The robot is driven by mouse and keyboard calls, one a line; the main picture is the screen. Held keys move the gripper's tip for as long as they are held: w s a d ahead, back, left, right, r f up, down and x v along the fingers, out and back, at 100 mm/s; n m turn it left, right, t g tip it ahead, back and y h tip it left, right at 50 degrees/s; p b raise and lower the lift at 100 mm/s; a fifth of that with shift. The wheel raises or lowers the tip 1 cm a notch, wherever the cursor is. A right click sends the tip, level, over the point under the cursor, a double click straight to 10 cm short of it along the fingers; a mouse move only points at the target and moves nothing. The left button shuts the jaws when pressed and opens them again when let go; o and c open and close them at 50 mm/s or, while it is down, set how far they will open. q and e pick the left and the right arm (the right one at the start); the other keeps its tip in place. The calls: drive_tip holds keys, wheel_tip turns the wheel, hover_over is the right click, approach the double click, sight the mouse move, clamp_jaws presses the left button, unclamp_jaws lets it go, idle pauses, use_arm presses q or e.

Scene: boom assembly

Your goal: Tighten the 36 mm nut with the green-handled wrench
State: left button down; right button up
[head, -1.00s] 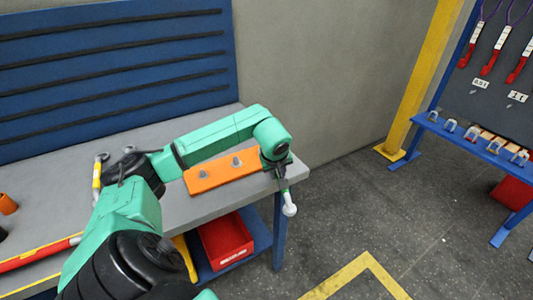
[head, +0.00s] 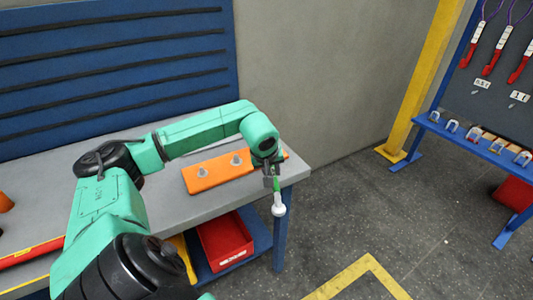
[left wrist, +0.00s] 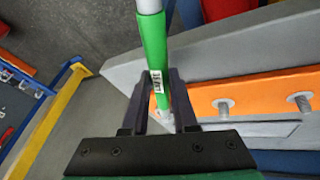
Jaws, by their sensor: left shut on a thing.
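In the left wrist view the green handle (left wrist: 153,45) runs between the fingers (left wrist: 160,100) and carries a small white label too blurred to read. An orange plate (head: 219,173) lies on the bench to the left of the gripper, with two grey bolts or nuts, a left one (head: 203,173) and a right one (head: 236,161). Their sizes cannot be read. My right gripper is out of view.
A slotted blue panel (head: 110,70) stands behind. A blue rack (head: 470,140) with tools is at the right. Open floor lies between.

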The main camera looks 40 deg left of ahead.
use_arm(q)
drive_tip(key=shift+s+a+f+b, duration=0.1)
drive_tip(key=shift+a+f+b, duration=0.05)
drive_tip(key=shift+b, duration=0.2)
drive_tip(key=shift+s+a+r+m, duration=0.15)
drive_tip(key=shift+s+r+m, duration=0.05)
drive_tip(key=shift+m, duration=0.2)
drive_tip(key=shift+w+d+r+n, duration=0.1)
drive_tip(key=shift+w+d+n, duration=0.2)
drive_tip(key=shift+w+d+p, duration=0.15)
drive_tip(key=shift+p, duration=0.15)
drive_tip(key=shift+w+n, duration=0.15)
drive_tip(key=shift+n, duration=0.15)
